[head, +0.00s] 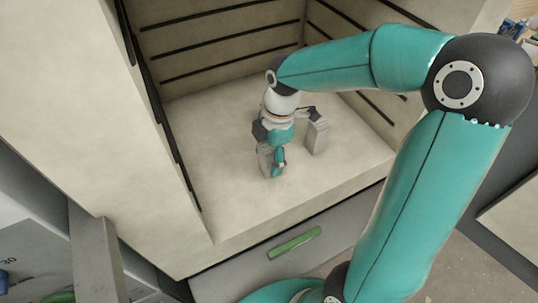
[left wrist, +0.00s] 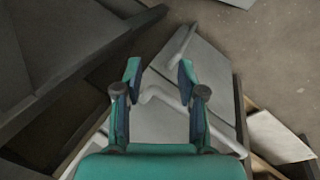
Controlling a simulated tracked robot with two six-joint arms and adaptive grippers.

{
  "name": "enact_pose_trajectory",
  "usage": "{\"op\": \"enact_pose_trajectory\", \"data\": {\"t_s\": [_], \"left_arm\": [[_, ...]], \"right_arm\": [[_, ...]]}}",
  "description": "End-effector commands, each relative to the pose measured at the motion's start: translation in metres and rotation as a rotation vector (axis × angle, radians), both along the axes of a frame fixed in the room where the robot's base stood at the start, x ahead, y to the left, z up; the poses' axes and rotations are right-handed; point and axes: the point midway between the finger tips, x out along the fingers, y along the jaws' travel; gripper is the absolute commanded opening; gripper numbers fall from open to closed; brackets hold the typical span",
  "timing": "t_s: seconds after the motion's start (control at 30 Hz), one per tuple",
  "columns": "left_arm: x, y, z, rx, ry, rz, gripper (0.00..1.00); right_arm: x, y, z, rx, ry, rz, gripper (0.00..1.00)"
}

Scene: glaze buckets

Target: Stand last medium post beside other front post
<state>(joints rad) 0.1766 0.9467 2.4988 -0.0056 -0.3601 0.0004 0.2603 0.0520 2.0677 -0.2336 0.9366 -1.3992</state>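My right gripper (head: 277,152) reaches down from above into the open kiln chamber, low over its pale floor (head: 222,185). A pale grey post (head: 318,138) stands upright on the floor just right of the gripper. A second pale post (head: 264,160) is upright at the gripper's left side, with a teal fingertip touching or very near it. The gripper's own body hides part of this post and the far finger, so I cannot tell whether it is gripped. My left gripper (left wrist: 159,75) is open and empty in the left wrist view, well away from the posts.
The chamber walls carry dark horizontal grooves (head: 215,44). A front sill with a green handle (head: 294,243) lies below the opening. The chamber floor left of the posts is clear. Below my left gripper are grey panels with a bent handle (left wrist: 165,97).

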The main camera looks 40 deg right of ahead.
Motion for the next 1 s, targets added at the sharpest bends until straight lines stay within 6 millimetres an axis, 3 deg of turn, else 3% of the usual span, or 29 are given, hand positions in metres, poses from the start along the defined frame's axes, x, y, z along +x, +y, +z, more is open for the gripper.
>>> {"op": "enact_pose_trajectory", "data": {"t_s": [0.37, 0.8, 1.0], "left_arm": [[0.0, 0.0, 0.004, 0.0, 0.0, 0.0, 0.4], [0.0, 0.0, 0.02, 0.0, 0.0, 0.0, 0.4], [0.0, 0.0, 0.023, 0.0, 0.0, 0.0, 0.4]], "right_arm": [[0.0, -0.002, 0.014, -0.001, -0.003, 0.0, 0.66], [-0.003, -0.013, 0.096, 0.0, -0.004, 0.0, 0.66], [-0.004, -0.016, 0.117, 0.0, -0.001, 0.002, 0.66]]}}
